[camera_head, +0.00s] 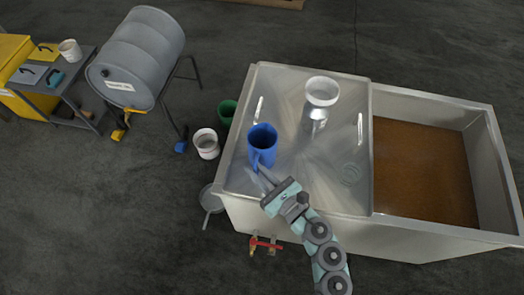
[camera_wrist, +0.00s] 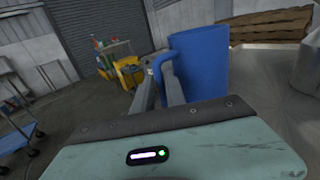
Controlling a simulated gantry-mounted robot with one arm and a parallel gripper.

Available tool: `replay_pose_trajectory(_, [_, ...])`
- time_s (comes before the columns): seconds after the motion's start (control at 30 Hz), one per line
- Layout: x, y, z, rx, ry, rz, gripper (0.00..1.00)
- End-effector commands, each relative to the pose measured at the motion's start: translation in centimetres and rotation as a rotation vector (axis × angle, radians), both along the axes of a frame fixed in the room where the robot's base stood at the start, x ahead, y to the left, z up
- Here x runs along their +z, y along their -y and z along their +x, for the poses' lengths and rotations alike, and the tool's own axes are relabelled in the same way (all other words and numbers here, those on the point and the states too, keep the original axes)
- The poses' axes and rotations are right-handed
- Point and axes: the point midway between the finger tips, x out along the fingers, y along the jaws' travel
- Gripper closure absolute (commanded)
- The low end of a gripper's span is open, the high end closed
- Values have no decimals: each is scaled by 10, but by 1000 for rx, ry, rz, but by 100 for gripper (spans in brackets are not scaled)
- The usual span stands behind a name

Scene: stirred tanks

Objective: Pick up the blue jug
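The blue jug (camera_head: 262,144) is upright at the left part of the tank's metal lid (camera_head: 330,185). I cannot tell whether its base touches the lid. Its handle faces my gripper (camera_head: 264,173), which reaches in from the front. In the wrist view the blue jug (camera_wrist: 203,62) fills the upper middle, and its handle passes between the two fingers of my gripper (camera_wrist: 160,90). The fingers are close together with the handle between them, and they look shut on it. The lower part of the jug is hidden behind the gripper body.
A white-rimmed steel vessel (camera_head: 322,92) stands behind the jug on the lid. The open tank (camera_head: 425,170) with brown contents lies to the right. A green bucket (camera_head: 227,111) and a white bucket (camera_head: 206,144) stand left of the tank. A grey drum (camera_head: 140,60) is farther left.

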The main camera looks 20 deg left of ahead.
Motion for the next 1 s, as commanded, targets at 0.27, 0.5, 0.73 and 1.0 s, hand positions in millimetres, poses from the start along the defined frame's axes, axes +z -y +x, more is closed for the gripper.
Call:
replay_pose_trajectory(0.27, [-2,-30,16,1,0,0,84])
replay_pose_trajectory(0.5, [-2,-30,17,-1,-1,0,84])
replay_pose_trajectory(0.73, [-2,-30,17,-1,-1,0,100])
replay_pose_trajectory(1.0, [-2,-30,17,-2,-1,0,100])
